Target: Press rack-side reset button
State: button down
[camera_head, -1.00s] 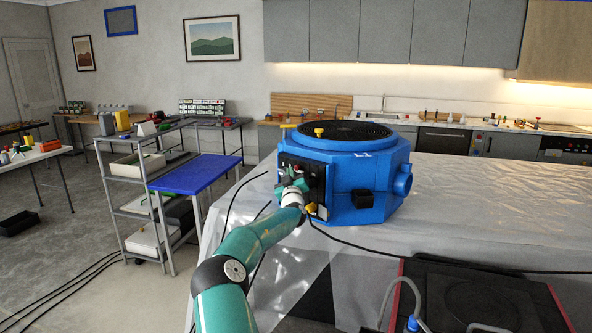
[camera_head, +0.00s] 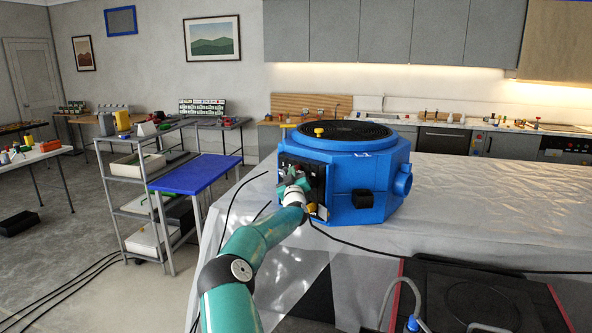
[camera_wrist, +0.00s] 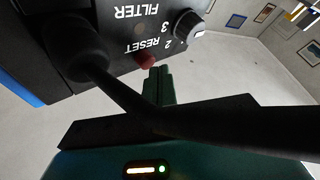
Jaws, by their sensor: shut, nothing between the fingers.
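The blue machine (camera_head: 352,180) stands on the covered table, with a black control panel (camera_head: 315,178) on its left face. The wrist view shows this panel upside down, with the words FILTER and RESET and the numbers 2 and 3. A small red button (camera_wrist: 147,60) sits by the RESET label. My gripper (camera_wrist: 158,70) is shut and empty, its green fingertips right beside the red button. I cannot tell whether they touch it. In the head view my gripper (camera_head: 292,183) is in front of the panel and hides part of it.
A grey knob (camera_wrist: 187,24) is near the button. A thick black cable (camera_wrist: 140,108) crosses in front of my gripper from a black plug (camera_wrist: 82,48). A blue-topped shelf cart (camera_head: 195,174) stands left of the table. A black hotplate (camera_head: 475,300) lies at the front right.

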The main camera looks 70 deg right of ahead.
jog(key=shift+s+d, duration=0.1)
jog(key=shift+d, duration=0.35)
dwell(0.8)
dwell(0.3)
jog(key=shift+w+a, duration=0.2)
jog(key=shift+a, duration=0.7)
jog(key=shift+w+a, duration=0.25)
jog(key=shift+a, duration=0.55)
jog(key=shift+w+a, duration=0.2)
jog(key=shift+a, duration=0.6)
jog(key=shift+w+a, duration=0.25)
jog(key=shift+a, duration=0.55)
